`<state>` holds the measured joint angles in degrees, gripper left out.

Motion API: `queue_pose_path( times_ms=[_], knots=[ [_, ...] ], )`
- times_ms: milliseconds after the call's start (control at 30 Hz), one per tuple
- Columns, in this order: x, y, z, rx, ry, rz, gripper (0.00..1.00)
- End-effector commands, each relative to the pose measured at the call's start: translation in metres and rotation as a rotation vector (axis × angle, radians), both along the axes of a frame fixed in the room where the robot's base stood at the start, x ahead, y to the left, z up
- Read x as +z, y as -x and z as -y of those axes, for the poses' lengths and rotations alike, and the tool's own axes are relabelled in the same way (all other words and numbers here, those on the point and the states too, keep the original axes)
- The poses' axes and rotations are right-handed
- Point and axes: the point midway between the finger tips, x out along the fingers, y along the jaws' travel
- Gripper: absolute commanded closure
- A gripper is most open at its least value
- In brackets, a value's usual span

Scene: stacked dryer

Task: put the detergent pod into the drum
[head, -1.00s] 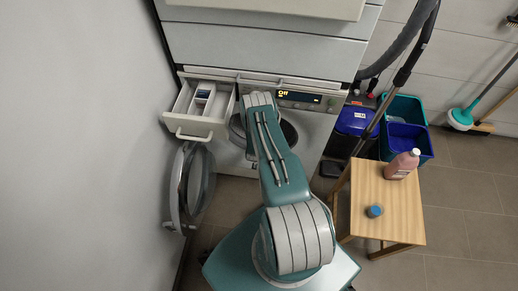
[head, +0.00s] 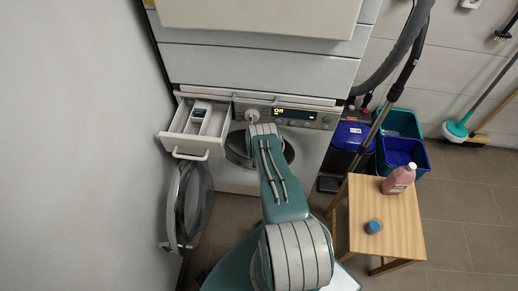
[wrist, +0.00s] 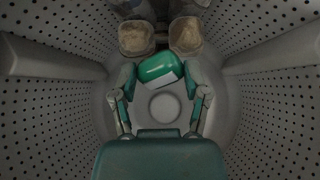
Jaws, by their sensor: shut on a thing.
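The green detergent pod (wrist: 157,66), with a pale patch on one side, shows in the wrist view between the fingers of my gripper (wrist: 161,38). My gripper is shut on it, with the pale fingertips just beyond the pod. Both are inside the drum (wrist: 60,110), whose perforated grey walls surround them. The smooth round back of the drum lies ahead. In the head view, my arm reaches into the drum opening of the washing machine (head: 312,150), and it hides most of the opening. The gripper and pod are hidden there.
The round door (head: 187,205) stands open at the left. The detergent drawer (head: 192,128) is pulled out above it. A wooden stool (head: 402,232) at the right bears a pink bottle (head: 398,179) and a blue cap (head: 373,226). Blue and teal bins (head: 405,150) stand behind.

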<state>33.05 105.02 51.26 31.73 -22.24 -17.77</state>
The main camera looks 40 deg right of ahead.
Motion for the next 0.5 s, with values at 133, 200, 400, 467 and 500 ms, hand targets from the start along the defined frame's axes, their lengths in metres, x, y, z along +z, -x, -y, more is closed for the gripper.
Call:
queue_pose_path(
  times_ms=[133,200,400,467,500],
  knots=[
    [0.0003,-0.0057,0.0063,0.001,-0.001,0.002,0.7],
    [0.0003,-0.0067,0.0074,0.002,0.0,0.001,0.7],
    [0.0007,-0.0075,0.0082,0.002,0.0,0.001,0.7],
    [0.0007,-0.0074,0.0081,0.002,0.0,0.001,0.7],
    [0.0007,-0.0074,0.0081,0.002,0.0,0.001,0.27]
  ],
)
